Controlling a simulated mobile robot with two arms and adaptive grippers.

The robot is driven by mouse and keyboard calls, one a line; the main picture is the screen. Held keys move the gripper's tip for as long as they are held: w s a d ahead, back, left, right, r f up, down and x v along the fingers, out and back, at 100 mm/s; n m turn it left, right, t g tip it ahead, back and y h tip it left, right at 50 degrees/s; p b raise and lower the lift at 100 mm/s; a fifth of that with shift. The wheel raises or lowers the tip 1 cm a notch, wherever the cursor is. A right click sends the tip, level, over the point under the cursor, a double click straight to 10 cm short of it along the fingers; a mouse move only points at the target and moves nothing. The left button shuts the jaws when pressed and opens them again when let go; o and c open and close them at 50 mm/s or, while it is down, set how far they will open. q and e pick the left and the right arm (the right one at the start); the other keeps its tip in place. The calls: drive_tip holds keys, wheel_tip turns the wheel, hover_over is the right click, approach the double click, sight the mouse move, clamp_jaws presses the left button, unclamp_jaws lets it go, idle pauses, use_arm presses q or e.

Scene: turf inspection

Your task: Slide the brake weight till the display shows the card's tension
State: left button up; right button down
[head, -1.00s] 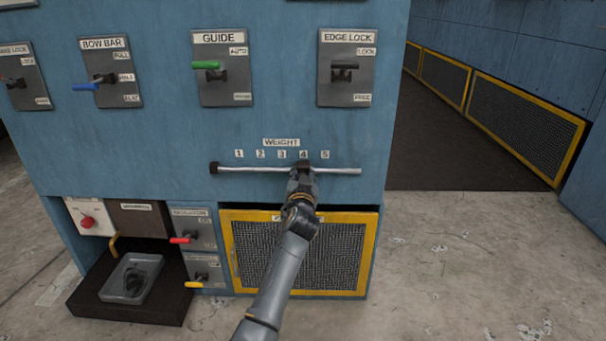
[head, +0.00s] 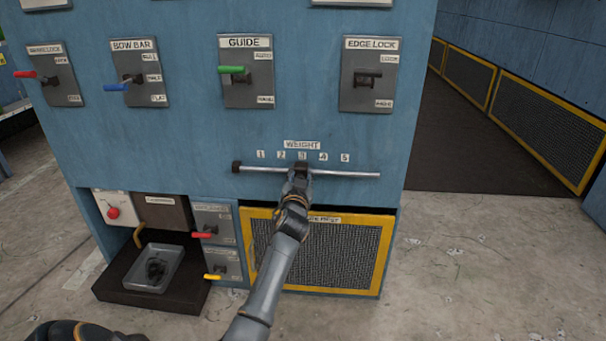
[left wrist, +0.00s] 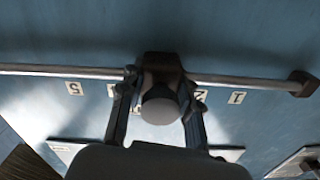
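The brake weight (head: 302,167) is a dark block on a horizontal metal rod (head: 348,173) under the WEIGHT label, at the number 3. In the left wrist view the weight (left wrist: 162,66) has a round grey knob facing the camera. My left gripper (head: 299,180) is at the weight from below. Its two fingers, seen in the left wrist view (left wrist: 158,100), close on both sides of the weight and hide the 3. The display and the tension card are not visible. My right gripper is not in view.
Above the rod are the GUIDE lever (head: 235,70), the EDGE LOCK lever (head: 368,76) and the BOW BAR lever (head: 127,80). Below are a yellow-framed mesh panel (head: 330,255) and a grey tray (head: 146,278). Bare floor lies to the right.

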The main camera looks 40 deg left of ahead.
use_arm(q)
drive_tip(key=shift+o, duration=1.2)
drive_tip(key=shift+s+d, duration=0.1)
drive_tip(key=v, duration=1.1)
drive_tip(key=shift+s+d, duration=0.15)
drive_tip(key=shift+s, duration=0.2)
